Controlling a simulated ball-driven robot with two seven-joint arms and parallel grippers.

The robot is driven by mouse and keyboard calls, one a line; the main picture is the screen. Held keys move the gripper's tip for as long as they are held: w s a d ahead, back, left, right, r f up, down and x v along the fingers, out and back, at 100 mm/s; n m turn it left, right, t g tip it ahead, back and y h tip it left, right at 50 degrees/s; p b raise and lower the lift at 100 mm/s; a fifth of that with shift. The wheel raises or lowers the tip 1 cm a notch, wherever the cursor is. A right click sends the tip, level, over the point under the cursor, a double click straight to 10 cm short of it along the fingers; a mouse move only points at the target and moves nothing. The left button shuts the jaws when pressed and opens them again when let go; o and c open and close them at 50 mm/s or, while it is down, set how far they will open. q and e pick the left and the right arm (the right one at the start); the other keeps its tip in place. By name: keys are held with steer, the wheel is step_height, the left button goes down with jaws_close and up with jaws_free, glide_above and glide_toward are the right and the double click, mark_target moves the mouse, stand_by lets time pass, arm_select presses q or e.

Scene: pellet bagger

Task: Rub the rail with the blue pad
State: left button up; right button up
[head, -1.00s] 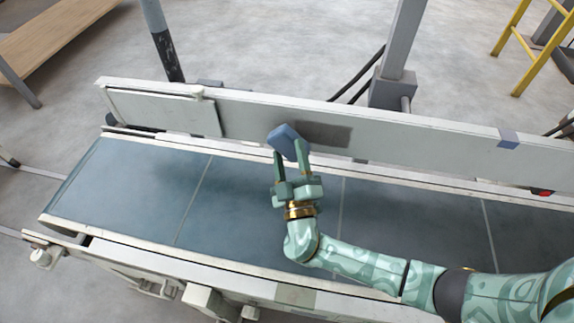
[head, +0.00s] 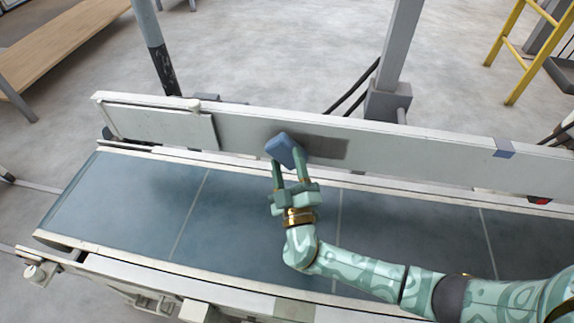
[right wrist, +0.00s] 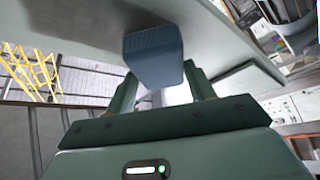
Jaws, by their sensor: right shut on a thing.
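The blue pad (head: 284,149) is held between the fingertips of my right gripper (head: 288,168), which is shut on it. In the head view the pad is tilted and lies over the face of the pale rail (head: 420,146), at the left end of a dark smudge (head: 325,147). The pad (right wrist: 153,56) also shows in the right wrist view between the green fingers, close against the pale rail surface (right wrist: 80,25). Whether it touches the rail is hard to tell. My left gripper is not in view.
The blue-grey conveyor belt (head: 250,220) runs below the rail and is empty. A pale panel (head: 160,125) is on the rail's left part, and a small blue patch (head: 503,148) is at its right. A grey post (head: 394,60) stands behind.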

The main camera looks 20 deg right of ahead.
steer(key=shift+w+d+b, duration=0.35)
steer(key=shift+w+d, duration=0.1)
steer(key=shift+w, duration=0.15)
